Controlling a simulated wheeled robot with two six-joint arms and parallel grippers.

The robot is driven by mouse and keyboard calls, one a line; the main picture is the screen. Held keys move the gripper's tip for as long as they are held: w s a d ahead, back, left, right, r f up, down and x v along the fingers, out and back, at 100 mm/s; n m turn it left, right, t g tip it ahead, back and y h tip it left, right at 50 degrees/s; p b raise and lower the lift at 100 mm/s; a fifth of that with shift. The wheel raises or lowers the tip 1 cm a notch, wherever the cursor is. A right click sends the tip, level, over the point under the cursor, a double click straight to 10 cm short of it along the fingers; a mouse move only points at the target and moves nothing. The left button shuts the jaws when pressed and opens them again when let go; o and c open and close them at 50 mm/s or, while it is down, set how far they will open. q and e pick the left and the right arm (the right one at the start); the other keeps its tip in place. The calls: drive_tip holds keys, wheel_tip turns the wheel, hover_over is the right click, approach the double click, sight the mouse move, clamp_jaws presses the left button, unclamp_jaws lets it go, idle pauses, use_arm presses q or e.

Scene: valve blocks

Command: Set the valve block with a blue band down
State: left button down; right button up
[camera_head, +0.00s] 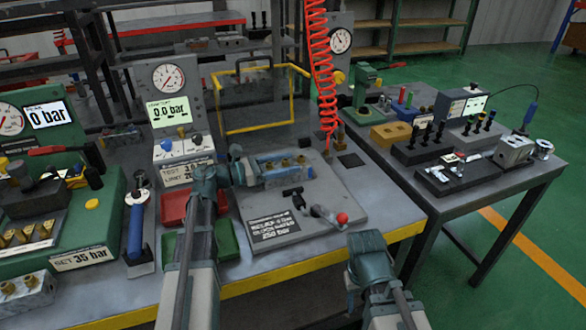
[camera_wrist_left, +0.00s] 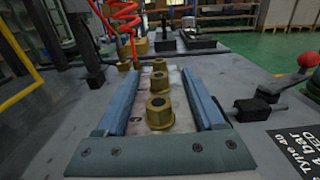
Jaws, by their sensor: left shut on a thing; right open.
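The valve block (camera_head: 285,163) has a pale body and three brass fittings on top. It sits between the long blue fingers of my left gripper (camera_head: 284,168), which is shut on it. In the left wrist view the block (camera_wrist_left: 158,108) lies lengthwise between the two fingers, fittings up; its band cannot be made out, as the fingers cover its sides. The block is over the back of the grey test plate (camera_head: 345,205); I cannot tell whether it touches. My right gripper (camera_head: 368,252) is open and empty at the bench's front edge.
The plate carries a black T-handle (camera_head: 292,192) and a red-knobbed lever (camera_head: 342,218). A red hose (camera_head: 322,75) hangs behind. Red (camera_head: 174,205) and green (camera_head: 226,240) trays lie left. A yellow frame (camera_head: 260,128) stands behind. A second table with blocks (camera_head: 430,150) stands right.

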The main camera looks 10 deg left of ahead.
use_arm(q)
drive_tip(key=shift+s+a+r, duration=0.1)
drive_tip(key=shift+a+r, duration=0.05)
drive_tip(key=shift+f, duration=0.3)
drive_tip(key=shift+f+b, duration=0.1)
drive_tip(key=shift+b, duration=0.25)
